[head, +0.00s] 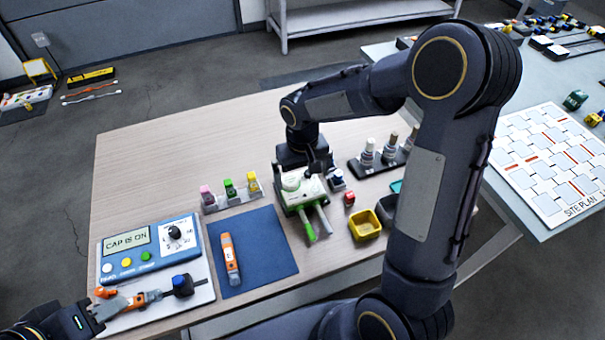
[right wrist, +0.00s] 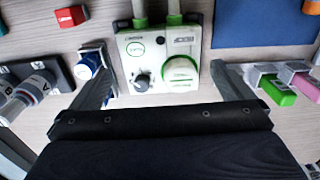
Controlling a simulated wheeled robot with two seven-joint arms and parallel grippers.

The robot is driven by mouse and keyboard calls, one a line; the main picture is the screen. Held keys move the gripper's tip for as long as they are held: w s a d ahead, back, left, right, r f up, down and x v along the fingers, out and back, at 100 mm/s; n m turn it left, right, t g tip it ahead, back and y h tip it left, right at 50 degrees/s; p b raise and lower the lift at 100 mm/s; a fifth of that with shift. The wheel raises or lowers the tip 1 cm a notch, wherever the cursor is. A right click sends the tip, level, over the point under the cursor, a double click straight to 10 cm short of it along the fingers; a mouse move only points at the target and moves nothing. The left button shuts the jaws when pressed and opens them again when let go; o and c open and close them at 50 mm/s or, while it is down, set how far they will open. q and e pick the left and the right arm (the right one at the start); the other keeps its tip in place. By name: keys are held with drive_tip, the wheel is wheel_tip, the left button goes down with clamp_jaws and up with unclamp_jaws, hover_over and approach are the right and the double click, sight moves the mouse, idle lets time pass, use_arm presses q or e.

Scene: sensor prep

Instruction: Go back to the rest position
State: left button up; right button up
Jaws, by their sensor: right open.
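My right arm crosses the head view, and its gripper (head: 303,165) hangs over a white and green device (head: 300,190) on the wooden table. In the right wrist view the right gripper (right wrist: 158,62) is open, its fingers wide apart. The device (right wrist: 158,48), with a dark knob and a green-ringed cap, shows between and beyond them. I cannot tell how far above it the gripper is. My left gripper (head: 100,310) is at the lower left, its grey fingers by an orange and grey probe (head: 150,297). I cannot tell whether they hold it.
A blue meter (head: 150,248) reads "CAP IS ON". An orange pen-like sensor (head: 230,258) lies on a blue mat (head: 265,245). Coloured vials (head: 229,188) stand in a rack; bottles (head: 367,153) stand behind. A yellow bin (head: 364,225) sits near my right arm. A second table (head: 555,95) is at right.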

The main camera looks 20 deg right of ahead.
drive_tip(key=shift+r, duration=0.55)
drive_tip(key=shift+f, duration=0.1)
drive_tip(key=s+r+t+y+p, duration=0.1)
drive_tip(key=s+r+t+y, duration=0.1)
drive_tip(key=s+r, duration=0.5)
drive_tip(key=s+r+m+t+y, duration=0.1)
drive_tip(key=s+r+t, duration=0.2)
drive_tip(key=s, duration=1)
wheel_tip(320, 180, up, 4)
drive_tip(key=shift+s+a+f+t+y+p, duration=0.15)
drive_tip(key=shift+s+a+t+y+p, duration=0.15)
drive_tip(key=shift+a+y+p, duration=0.1)
